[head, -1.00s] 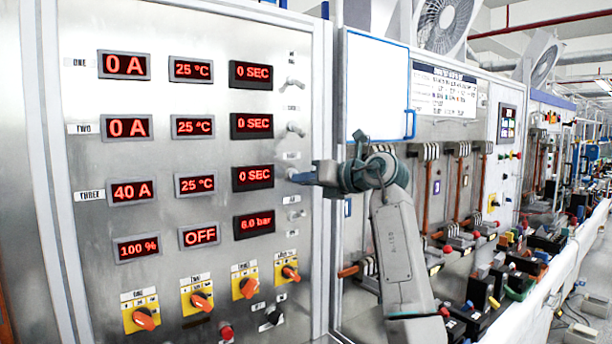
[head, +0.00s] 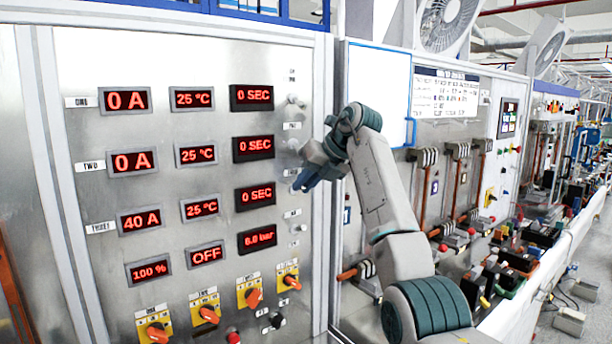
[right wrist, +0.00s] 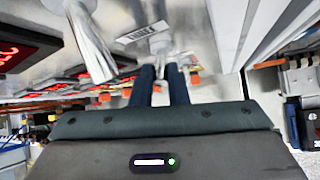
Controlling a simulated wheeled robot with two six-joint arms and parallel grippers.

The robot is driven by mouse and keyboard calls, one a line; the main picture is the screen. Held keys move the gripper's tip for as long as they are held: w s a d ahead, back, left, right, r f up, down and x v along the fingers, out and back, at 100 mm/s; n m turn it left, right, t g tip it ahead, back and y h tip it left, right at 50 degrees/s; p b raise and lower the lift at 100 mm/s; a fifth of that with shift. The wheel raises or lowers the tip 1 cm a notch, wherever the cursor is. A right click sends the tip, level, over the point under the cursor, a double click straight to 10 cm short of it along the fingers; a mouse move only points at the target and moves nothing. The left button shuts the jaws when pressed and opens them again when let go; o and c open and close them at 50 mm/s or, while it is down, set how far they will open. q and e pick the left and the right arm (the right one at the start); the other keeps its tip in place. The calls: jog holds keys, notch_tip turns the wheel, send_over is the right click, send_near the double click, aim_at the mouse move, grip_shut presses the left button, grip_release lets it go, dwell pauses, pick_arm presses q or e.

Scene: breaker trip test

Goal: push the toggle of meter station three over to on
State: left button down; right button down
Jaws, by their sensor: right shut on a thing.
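The silver panel (head: 85,240) carries readout rows labelled one, two and three. Row three shows 40 A (head: 140,219), 25 °C and 0 SEC. My right gripper (head: 302,186) is at the panel's right side, level with row three, its fingers angled down and left. In the right wrist view its two dark fingers (right wrist: 161,78) are close together, shut on the station three toggle (right wrist: 159,44), beside a small label plate (right wrist: 143,30). In the head view the gripper hides this toggle, so its position is unclear. My left gripper is not in view.
A larger silver lever (right wrist: 92,45) stands close to the fingers in the right wrist view. The toggle of row one (head: 293,100) is above. Orange rotary knobs (head: 253,298) sit below. A white board (head: 375,95) and cluttered bench lie to the right.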

dwell(0.3)
jog(key=c, duration=1.4)
grip_release()
jog(key=shift+w, duration=0.1)
jog(key=shift+c, duration=0.2)
jog(key=b+v, duration=0.4)
jog(key=v, duration=0.7)
jog(key=shift+a, duration=0.1)
